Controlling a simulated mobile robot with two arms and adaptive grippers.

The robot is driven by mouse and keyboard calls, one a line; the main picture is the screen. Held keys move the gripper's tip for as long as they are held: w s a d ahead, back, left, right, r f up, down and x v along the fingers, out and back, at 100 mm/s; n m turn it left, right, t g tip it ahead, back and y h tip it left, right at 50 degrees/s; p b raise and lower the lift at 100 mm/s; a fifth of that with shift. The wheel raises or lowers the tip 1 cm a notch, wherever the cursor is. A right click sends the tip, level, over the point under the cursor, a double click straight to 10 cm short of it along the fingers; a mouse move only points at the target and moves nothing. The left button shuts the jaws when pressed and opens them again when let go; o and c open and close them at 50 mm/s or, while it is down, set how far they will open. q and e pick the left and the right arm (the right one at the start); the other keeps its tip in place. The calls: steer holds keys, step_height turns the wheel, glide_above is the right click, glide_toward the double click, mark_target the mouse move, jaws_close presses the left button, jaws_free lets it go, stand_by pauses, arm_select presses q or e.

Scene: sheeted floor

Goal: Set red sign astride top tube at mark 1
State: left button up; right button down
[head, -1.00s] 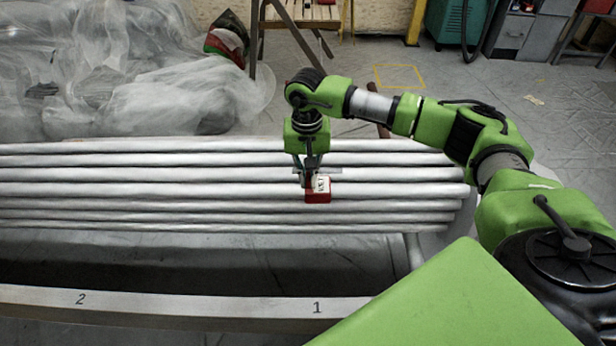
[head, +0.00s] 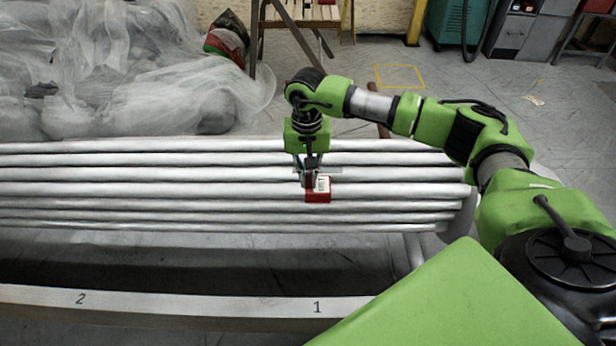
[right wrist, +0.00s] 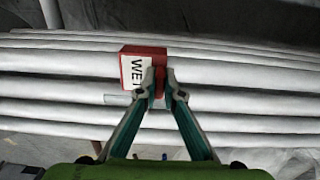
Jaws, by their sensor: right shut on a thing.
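The red sign (head: 318,194) is a small red block with a white label, whose letters read "WET" in the right wrist view (right wrist: 132,72). It is over the bundle of pale tubes, toward their right end. My right gripper (head: 309,178) is above it, fingers pointing down. In the right wrist view its two fingertips (right wrist: 160,90) are shut on the sign's near part. I cannot tell whether the sign touches a tube. The tubes (head: 150,189) lie side by side across the view. Mark 1 (head: 317,307) is a black numeral on the front rail. My left gripper is not in view.
The front rail (head: 200,303) also carries mark 2 (head: 80,299) on the left. A dark gap lies between rail and tubes. Clear plastic sheeting (head: 110,80) is heaped behind left. A wooden stand (head: 303,14) is behind the tubes. Floor at back right is mostly clear.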

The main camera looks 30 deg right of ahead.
steer(key=c, duration=2.1)
jaws_free()
